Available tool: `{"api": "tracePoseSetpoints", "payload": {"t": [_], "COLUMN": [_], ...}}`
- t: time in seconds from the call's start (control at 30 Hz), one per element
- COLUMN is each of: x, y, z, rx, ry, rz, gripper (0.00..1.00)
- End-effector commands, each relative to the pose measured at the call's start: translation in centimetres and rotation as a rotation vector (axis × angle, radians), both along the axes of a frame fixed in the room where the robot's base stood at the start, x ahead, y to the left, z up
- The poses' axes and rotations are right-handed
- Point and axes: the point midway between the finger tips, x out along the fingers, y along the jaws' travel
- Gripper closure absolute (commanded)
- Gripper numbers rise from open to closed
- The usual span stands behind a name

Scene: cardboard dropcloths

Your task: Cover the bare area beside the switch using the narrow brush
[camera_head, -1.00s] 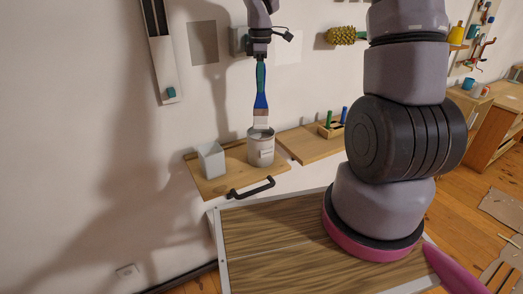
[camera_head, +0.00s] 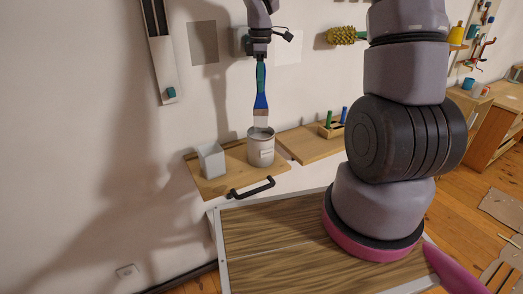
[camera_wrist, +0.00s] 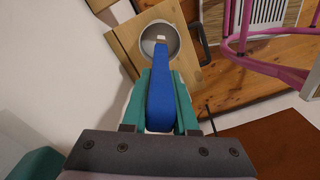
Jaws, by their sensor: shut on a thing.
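My gripper (camera_head: 260,85) is shut on the blue handle (camera_wrist: 161,92) of a brush, between teal fingers. The brush (camera_head: 261,100) hangs upright, with its pale ferrule and tip at the mouth of a grey can (camera_head: 261,150). The can's round mouth (camera_wrist: 146,40) also shows in the wrist view. I cannot tell how far the bristles reach into it. A grey switch box (camera_head: 240,42) is on the wall, partly behind my arm. A darker grey patch (camera_head: 203,42) lies left of it, and a paler patch (camera_head: 288,50) lies right of it.
The can stands on a wooden board (camera_head: 215,186) with a white square cup (camera_head: 211,160). A black handle (camera_head: 251,188) is in front. A wooden rack (camera_head: 330,130) with upright tools stands to the right. A yellow spiky roller (camera_head: 342,35) is on the wall.

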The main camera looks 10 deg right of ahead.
Motion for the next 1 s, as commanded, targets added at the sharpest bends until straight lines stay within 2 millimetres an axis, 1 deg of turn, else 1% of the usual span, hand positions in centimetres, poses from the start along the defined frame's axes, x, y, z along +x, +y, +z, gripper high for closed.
{"api": "tracePoseSetpoints", "payload": {"t": [0.07,0.17,0.4,0.53,0.63,0.9,1.0], "x": [0.0,0.0,0.1,0.1,0.0,0.0,-0.4], "y": [0.0,0.0,0.0,0.0,0.0,0.0,0.2], "z": [0.1,0.7,3.6,4.7,5.0,5.1,5.3], "rx": [0.0,0.0,0.0,0.0,0.0,0.0,-0.001], "ry": [-0.001,-0.001,-0.003,-0.002,0.0,-0.001,-0.018], "rz": [0.0,-0.001,-0.001,0.0,-0.001,0.001,0.012], "gripper": [1.0,1.0,1.0,1.0,1.0,1.0,1.0]}}
